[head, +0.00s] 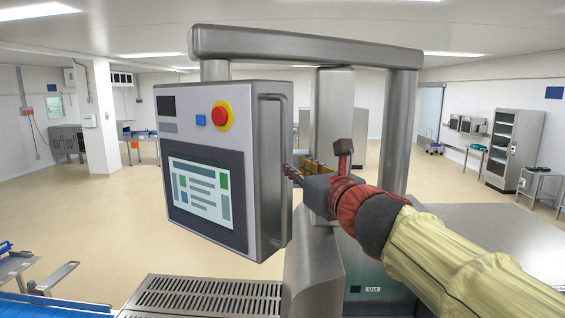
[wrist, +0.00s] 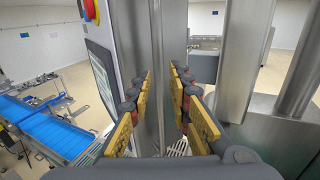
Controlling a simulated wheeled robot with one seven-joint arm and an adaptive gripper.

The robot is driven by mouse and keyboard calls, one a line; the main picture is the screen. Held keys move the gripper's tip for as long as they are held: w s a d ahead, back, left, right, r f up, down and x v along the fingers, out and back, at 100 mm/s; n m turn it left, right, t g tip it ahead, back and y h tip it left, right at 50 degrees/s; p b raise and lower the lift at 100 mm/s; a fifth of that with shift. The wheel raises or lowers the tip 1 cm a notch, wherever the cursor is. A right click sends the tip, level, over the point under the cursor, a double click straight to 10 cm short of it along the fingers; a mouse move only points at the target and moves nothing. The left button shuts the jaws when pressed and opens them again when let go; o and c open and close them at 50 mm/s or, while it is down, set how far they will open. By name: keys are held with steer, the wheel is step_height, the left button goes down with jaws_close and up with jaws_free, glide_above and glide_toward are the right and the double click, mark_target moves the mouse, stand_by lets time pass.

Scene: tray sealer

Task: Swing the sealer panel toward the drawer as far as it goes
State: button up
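The sealer panel (head: 215,165) is a grey box with a screen and a red button, hanging from an overhead arm (head: 300,47). Its left face shows at an angle in the wrist view (wrist: 103,68). A vertical handle bar (head: 284,180) runs along the panel's right side. My gripper (head: 292,174) is at this side, near mid-height of the bar. In the wrist view my gripper (wrist: 163,88) is open, its yellow-padded fingers on either side of the bar (wrist: 157,60), with gaps visible. Contact is not clear. I cannot identify the drawer for certain.
A slotted metal plate (head: 200,296) lies below the panel. A blue conveyor (wrist: 50,125) is at the left in the wrist view. The floor left of the panel is open.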

steer(key=x, duration=0.7)
steer(key=shift+w+a+f, duration=0.15)
steer(key=shift+w+f, duration=0.05)
steer(key=shift+w, duration=0.05)
steer(key=shift+c, duration=0.5)
steer(key=c, duration=0.4)
jaws_close()
